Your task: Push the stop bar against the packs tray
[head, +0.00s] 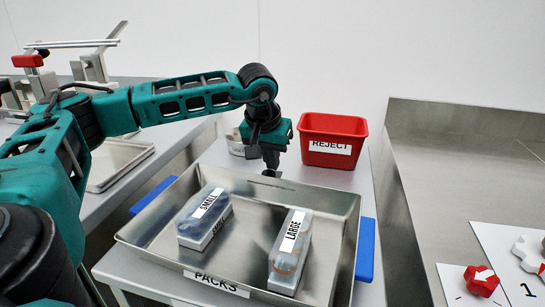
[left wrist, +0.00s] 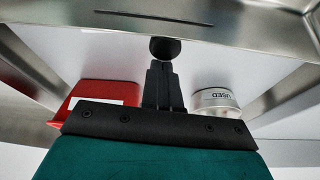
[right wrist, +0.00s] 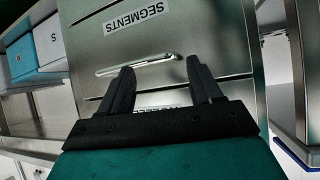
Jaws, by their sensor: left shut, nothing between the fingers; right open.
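The packs tray (head: 335,197) is a shallow steel tray labelled PACKS on the grey cart, holding two packs, SMALL (head: 205,218) and LARGE (head: 290,250). My left gripper (head: 270,163) points down just behind the tray's far wall. It is shut and empty in the left wrist view (left wrist: 162,66), its tips close to a round black knob (left wrist: 164,47) beside a steel wall. Whether they touch is unclear. I cannot identify the stop bar; the knob may be part of it. My right gripper (right wrist: 160,80) is open and empty, seen only in the right wrist view.
A red REJECT bin (head: 333,140) stands behind the tray, right of my left gripper. A round USED container (left wrist: 215,98) is on the other side. Blue handles (head: 365,250) flank the tray. A drawer front (right wrist: 155,45) labelled SEGMENTS, with a bar handle, faces my right gripper.

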